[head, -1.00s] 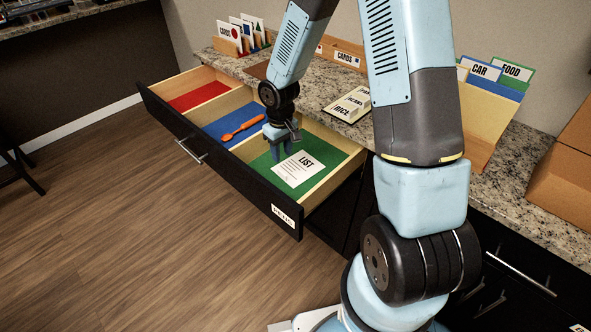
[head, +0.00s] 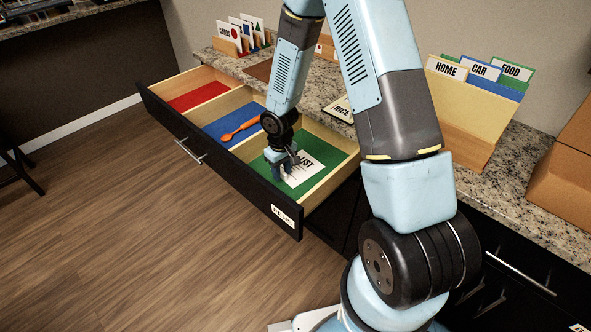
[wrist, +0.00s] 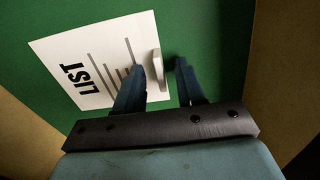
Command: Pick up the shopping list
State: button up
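The shopping list (head: 304,169) is a white card marked LIST with printed lines. It lies flat on the green floor of the open drawer's right compartment, and my gripper covers part of it in the head view. In the wrist view the list (wrist: 90,75) has a small raised white tab (wrist: 157,67) at its right edge. My gripper (wrist: 160,72) is open, with one blue finger over the card and the other over the green floor, the tab between them near the tips. It also shows over the list in the head view (head: 280,173). Contact cannot be told.
The drawer's middle compartment holds an orange spoon (head: 240,130) on blue; the left compartment (head: 198,96) is red and empty. Wooden dividers and the black drawer front (head: 225,174) enclose the list. A file holder (head: 465,115) stands on the granite counter.

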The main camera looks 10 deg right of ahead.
jog(key=shift+c, duration=0.3)
grip_shut()
jog(key=shift+r, duration=0.1)
